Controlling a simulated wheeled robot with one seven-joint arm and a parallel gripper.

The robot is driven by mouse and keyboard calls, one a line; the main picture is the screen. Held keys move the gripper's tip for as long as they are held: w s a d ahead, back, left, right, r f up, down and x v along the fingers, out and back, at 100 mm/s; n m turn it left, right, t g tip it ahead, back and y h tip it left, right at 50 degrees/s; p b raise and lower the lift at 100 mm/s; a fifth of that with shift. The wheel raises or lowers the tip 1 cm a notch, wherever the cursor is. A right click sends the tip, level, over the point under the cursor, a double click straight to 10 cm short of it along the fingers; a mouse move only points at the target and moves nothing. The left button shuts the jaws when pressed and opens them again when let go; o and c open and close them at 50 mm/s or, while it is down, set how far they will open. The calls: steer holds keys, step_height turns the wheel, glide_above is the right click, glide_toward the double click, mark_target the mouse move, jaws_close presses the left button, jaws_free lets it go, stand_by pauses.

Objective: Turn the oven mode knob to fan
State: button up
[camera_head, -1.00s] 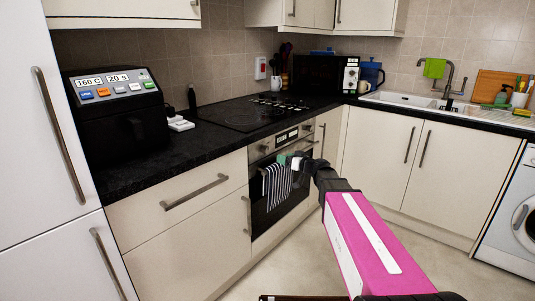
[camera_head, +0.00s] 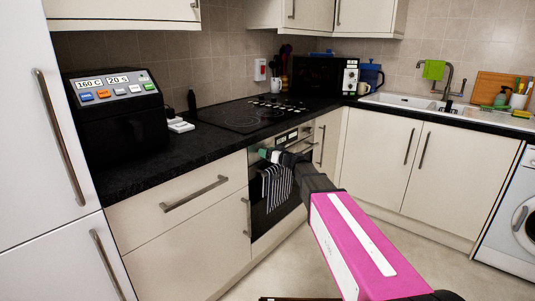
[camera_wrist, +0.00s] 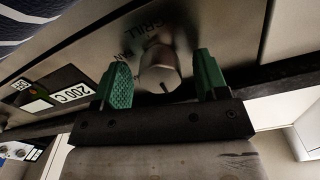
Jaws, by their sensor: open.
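The oven mode knob (camera_wrist: 160,70) is a round metal knob on the oven's steel control panel (camera_wrist: 100,48). In the wrist view it sits between the two green fingertips of my gripper (camera_wrist: 163,80), with a gap on each side. The word GRILL shows on the panel beside the knob; other lettering is partly hidden. My gripper (camera_head: 268,154) is open at the left end of the oven panel in the head view, where it hides the knob. The oven (camera_head: 262,222) stands under the hob.
A striped towel (camera_head: 277,186) hangs on the oven door just below my gripper. The panel's display (camera_wrist: 70,95) reads 200 C. The black worktop (camera_head: 125,172) edge lies above the panel. A drawer handle (camera_head: 195,192) juts out at left.

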steer(key=shift+c, duration=0.3)
steer(key=c, duration=0.9)
steer(key=shift+o, duration=0.2)
steer(key=shift+m, duration=0.3)
steer(key=m, duration=0.4)
steer(key=shift+m, duration=0.4)
steer(key=m, duration=0.4)
steer(key=shift+m, duration=0.3)
steer(key=m, duration=0.7)
steer(key=shift+f, duration=0.1)
steer(key=m, duration=0.6)
steer(key=shift+m, duration=0.3)
